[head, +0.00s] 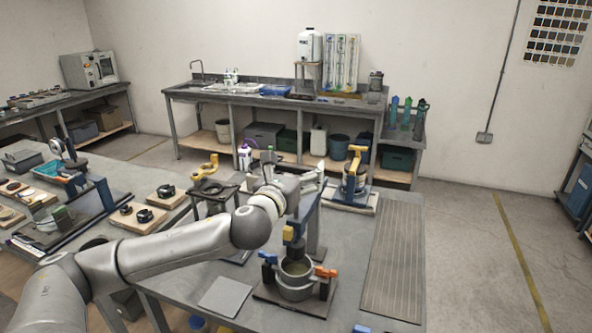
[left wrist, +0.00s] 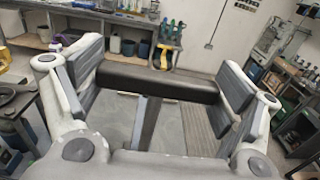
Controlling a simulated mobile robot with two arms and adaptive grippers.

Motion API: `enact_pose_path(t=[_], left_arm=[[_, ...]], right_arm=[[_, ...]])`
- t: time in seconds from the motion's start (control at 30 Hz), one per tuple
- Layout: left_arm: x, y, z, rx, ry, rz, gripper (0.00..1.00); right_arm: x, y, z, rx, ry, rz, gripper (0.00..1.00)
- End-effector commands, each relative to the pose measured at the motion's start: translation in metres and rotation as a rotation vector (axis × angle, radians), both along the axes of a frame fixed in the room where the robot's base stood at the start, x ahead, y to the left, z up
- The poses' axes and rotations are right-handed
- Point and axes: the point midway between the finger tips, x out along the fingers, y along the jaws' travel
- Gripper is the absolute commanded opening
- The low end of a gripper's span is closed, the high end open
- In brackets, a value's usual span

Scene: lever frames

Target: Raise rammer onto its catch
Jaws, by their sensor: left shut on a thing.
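My left gripper (head: 310,183) is above the near table, at the upper part of a blue-grey frame (head: 312,232). In the left wrist view its two padded fingers are shut on a thick black handle bar (left wrist: 157,82), which spans the space between the pads. A grey post (left wrist: 146,122) shows below the bar. The rammer (head: 295,246), a dark cylinder, stands over a round metal mould (head: 296,285). A yellow block (head: 288,234) sits just above it on the frame. My wrist hides part of the frame's top, and I cannot make out the catch.
A ribbed grey mat (head: 394,258) lies right of the frame, and a flat grey plate (head: 224,296) lies left of it. A yellow-topped device (head: 355,178) stands behind on the same table, and a dark stand (head: 212,192) is to the left.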

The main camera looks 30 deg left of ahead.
Motion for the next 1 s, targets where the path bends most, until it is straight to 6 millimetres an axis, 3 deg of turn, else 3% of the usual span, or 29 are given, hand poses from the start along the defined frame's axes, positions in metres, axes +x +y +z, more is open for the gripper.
enact_pose_path(t=[0.03,0.1,0.47,0.5,0.57,1.0], left_arm=[[0.0002,0.0013,0.0201,0.003,-0.014,0.002,0.46],[0.0002,0.0013,0.0248,0.003,-0.014,0.002,0.46],[0.0002,0.0016,0.0264,0.004,-0.018,0.003,0.46],[0.0002,0.0016,0.0266,0.004,-0.018,0.003,0.93],[0.0002,0.0014,0.0258,0.004,-0.017,0.003,1.0],[-0.004,-0.0004,0.0201,0.002,-0.005,0.001,1.0]], right_arm=[[0.0001,0.0,0.014,0.0,0.0,0.0,0.4],[0.0001,-0.0001,0.0187,0.0,0.0,0.0,0.4],[0.0001,-0.0001,0.0183,0.0,0.0,0.0,0.4],[0.0001,-0.0001,0.0183,0.0,0.0,0.0,0.4],[0.0,-0.0001,0.0183,0.0,0.0,0.0,0.4],[-0.0007,-0.002,0.0179,-0.002,0.002,0.001,0.4]])
